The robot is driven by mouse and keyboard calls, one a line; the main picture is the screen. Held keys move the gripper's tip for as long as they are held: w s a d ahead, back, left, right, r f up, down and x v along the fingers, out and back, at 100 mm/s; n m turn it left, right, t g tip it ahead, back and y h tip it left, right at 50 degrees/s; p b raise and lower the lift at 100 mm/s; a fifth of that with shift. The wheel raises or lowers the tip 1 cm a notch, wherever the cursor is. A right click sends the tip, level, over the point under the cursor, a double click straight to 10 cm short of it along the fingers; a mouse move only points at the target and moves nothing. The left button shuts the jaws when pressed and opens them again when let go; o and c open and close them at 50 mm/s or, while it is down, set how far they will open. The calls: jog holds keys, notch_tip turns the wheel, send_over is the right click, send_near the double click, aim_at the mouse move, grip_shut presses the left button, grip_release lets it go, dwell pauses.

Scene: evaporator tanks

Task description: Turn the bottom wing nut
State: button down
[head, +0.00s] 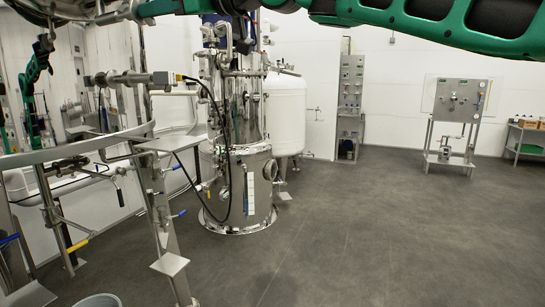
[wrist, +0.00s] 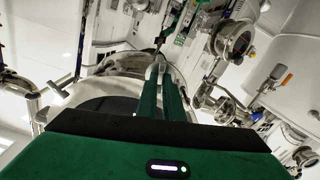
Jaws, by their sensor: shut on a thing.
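My gripper (wrist: 161,62) is in the wrist view, with its two green fingers drawn together. It is shut on a small metal part at its fingertips, the bottom wing nut, which the fingers mostly hide. In the wrist view a round steel vessel end (wrist: 105,88) lies behind and beside the fingers. In the head view the tip of my green gripper (head: 141,9) shows at the top edge, against metal fittings (head: 106,14). The wing nut's shape and turn angle cannot be made out there.
Steel pipes and valves (wrist: 228,42) crowd the right side of the wrist view. In the head view a tall steel tank (head: 237,185) stands in the middle, a pipe frame (head: 155,200) is at left, and a panel stand (head: 456,110) is far right.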

jog(key=shift+w+d, duration=0.15)
jog(key=shift+n, duration=1)
jog(key=shift+w+r+n, duration=0.1)
jog(key=shift+n, duration=1.1)
jog(key=shift+n, duration=1.1)
